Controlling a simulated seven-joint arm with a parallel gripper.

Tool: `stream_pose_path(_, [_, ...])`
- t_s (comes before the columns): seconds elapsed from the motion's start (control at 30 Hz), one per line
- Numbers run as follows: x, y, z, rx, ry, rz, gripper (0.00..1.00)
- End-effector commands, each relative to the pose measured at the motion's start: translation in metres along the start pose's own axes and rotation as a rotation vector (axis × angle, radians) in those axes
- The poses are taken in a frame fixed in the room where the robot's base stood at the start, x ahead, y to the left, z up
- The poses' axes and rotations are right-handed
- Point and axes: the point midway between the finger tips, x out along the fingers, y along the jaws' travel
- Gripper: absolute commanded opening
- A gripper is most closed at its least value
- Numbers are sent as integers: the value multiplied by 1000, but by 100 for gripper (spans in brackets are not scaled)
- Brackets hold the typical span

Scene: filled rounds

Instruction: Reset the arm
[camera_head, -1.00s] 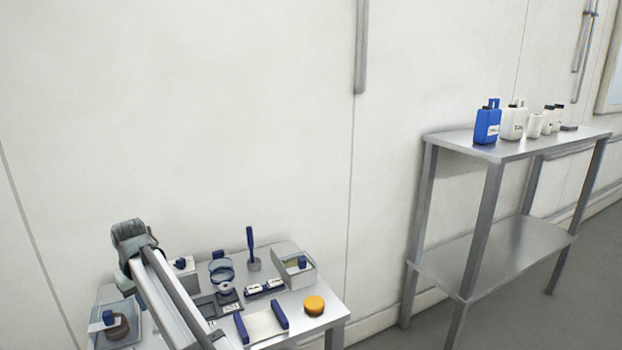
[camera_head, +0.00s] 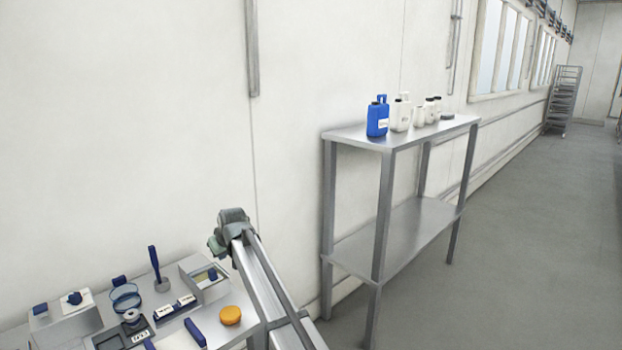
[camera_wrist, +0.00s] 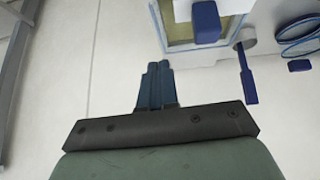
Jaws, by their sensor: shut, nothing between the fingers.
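My gripper (camera_wrist: 155,85) shows in the wrist view with its two blue fingers side by side, shut and empty. Below them in that view is the dark crossbar of the gripper. In the head view my arm reaches up from the bottom edge, just right of the small table (camera_head: 252,325). The arm's grey upper end stands in front of the wall. The fingers cannot be made out in the head view.
The small table holds a box with a blue handle (camera_head: 198,285), an upright blue-handled tool (camera_head: 155,265), an orange disc (camera_head: 230,315) and blue-rimmed dishes (camera_head: 125,297). A metal shelf (camera_head: 345,133) with a blue bottle (camera_head: 377,118) and white containers stands right. Floor beyond is open.

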Motion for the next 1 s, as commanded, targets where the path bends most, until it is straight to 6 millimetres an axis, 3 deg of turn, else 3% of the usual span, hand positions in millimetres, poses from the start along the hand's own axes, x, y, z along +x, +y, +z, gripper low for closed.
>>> stream_pose_path(0.03, [-3,27,7,20,19,21,0])
stream_pose_path(0.17, [-9,92,28,67,65,76,0])
stream_pose_path(0.23, [-9,126,47,95,79,106,0])
stream_pose_path(0.3, [-3,156,77,126,77,131,0])
stream_pose_path(0.4, [16,179,130,172,39,147,0])
stream_pose_path(0.67, [68,181,254,262,-109,133,0])
stream_pose_path(1.0, [111,154,412,373,-320,99,0])
